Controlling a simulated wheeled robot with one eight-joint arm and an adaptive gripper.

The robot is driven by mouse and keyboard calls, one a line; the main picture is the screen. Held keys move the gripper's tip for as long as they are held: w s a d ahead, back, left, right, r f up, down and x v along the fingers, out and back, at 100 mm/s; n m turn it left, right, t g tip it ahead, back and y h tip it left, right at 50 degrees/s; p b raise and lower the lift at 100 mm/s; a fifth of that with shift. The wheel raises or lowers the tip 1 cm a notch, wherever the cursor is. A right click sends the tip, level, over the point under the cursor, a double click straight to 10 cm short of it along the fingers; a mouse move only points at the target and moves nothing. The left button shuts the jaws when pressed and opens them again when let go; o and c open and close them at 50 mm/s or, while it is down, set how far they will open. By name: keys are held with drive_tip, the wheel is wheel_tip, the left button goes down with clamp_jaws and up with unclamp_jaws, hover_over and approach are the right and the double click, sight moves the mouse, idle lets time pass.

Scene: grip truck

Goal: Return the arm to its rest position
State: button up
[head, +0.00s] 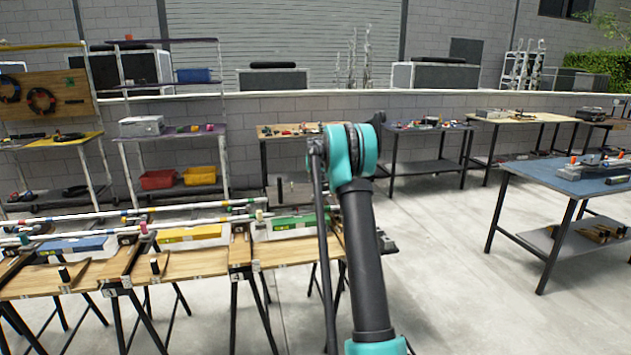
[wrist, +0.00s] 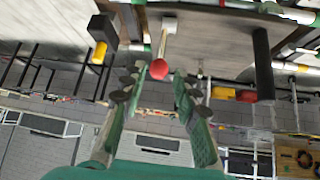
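My arm (head: 365,240) stands up from the bottom middle of the head view, dark grey with teal joints, bent at a high elbow (head: 355,150). My gripper (wrist: 160,85) shows in the wrist view with its two green-padded fingers apart and nothing visible held between them. A red ball (wrist: 158,69) on a pale stick shows near the fingertips, seemingly beyond them; I cannot tell how far. The wrist picture is upside down. In the head view the gripper is mostly hidden behind the arm.
Wooden trestle tables (head: 190,263) with long rods and colored boxes stand close at left. A blue-topped table (head: 535,180) stands at right. Shelves and more tables line the grey block wall (head: 265,110). Concrete floor (head: 450,280) right of the arm is clear.

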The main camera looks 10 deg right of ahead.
drive_tip(key=shift+s+r, duration=0.1)
drive_tip(key=s+a+n+g, duration=0.1)
drive_tip(key=s+a, duration=0.3)
drive_tip(key=s, duration=1.1)
drive_tip(key=s+a+g, duration=0.1)
drive_tip(key=s+a, duration=0.2)
drive_tip(key=s, duration=1.2)
drive_tip(key=s+a+f, duration=0.1)
drive_tip(key=s+f, duration=0.3)
drive_tip(key=s, duration=0.8)
drive_tip(key=s+a+f+g+y, duration=0.1)
drive_tip(key=s+f, duration=0.4)
drive_tip(key=s, duration=0.6)
drive_tip(key=s+a+f+n+g, duration=0.1)
drive_tip(key=s+a+f, duration=0.2)
drive_tip(key=s, duration=0.9)
drive_tip(key=shift+s+f+y, duration=0.3)
drive_tip(key=shift+f, duration=0.5)
